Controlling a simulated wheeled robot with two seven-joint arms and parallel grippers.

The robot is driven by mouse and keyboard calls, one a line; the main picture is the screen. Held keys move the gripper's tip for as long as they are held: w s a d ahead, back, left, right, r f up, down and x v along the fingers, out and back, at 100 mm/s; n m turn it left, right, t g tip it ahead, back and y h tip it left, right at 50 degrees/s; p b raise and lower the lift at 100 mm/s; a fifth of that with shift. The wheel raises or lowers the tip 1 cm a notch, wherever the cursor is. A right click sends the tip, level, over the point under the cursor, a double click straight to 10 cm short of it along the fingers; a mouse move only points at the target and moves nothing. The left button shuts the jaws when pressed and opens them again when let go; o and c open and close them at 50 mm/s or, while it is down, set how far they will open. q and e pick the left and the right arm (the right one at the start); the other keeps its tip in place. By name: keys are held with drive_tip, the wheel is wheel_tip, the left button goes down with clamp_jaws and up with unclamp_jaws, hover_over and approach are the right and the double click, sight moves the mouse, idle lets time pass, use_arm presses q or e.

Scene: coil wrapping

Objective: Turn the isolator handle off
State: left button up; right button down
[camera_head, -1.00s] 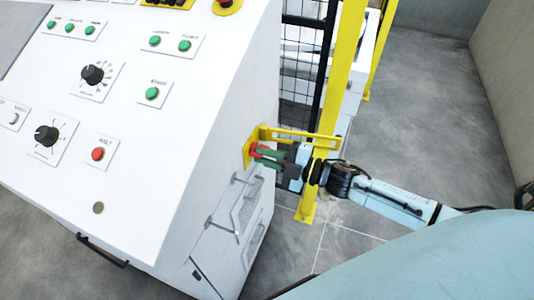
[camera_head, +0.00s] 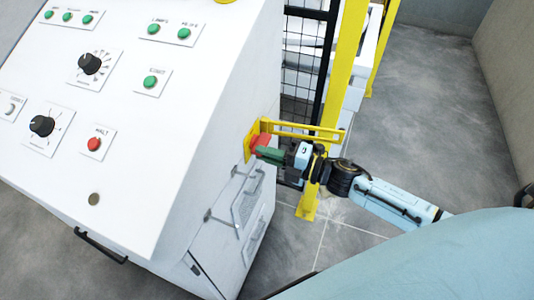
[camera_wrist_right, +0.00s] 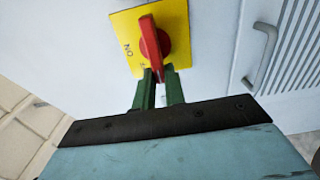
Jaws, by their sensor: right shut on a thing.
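The isolator handle (camera_wrist_right: 151,42) is red and sits on a yellow plate (camera_wrist_right: 175,30) on the side of the white cabinet. In the right wrist view it stands nearly upright on the plate, and printed letters show to its left. The handle also shows in the head view (camera_head: 260,141), partly hidden by my gripper. My right gripper (camera_wrist_right: 158,82) has green fingers, which are shut on the lower end of the handle. It also shows in the head view (camera_head: 264,153), reaching in from the right. My left gripper is not in view.
The white control cabinet (camera_head: 190,90) carries knobs and buttons on its sloping top. A yellow bracket (camera_head: 300,130) juts out just above my right gripper. A yellow post (camera_head: 345,75) and black mesh fence stand behind. A cabinet side handle (camera_head: 248,200) is below. Grey floor lies open at right.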

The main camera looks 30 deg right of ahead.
idle(0.3)
drive_tip(key=c, duration=1.5)
unclamp_jaws()
drive_tip(key=shift+o, duration=0.2)
drive_tip(key=v, duration=1.3)
drive_tip(key=shift+s, duration=0.15)
drive_tip(key=shift+d+f, duration=0.1)
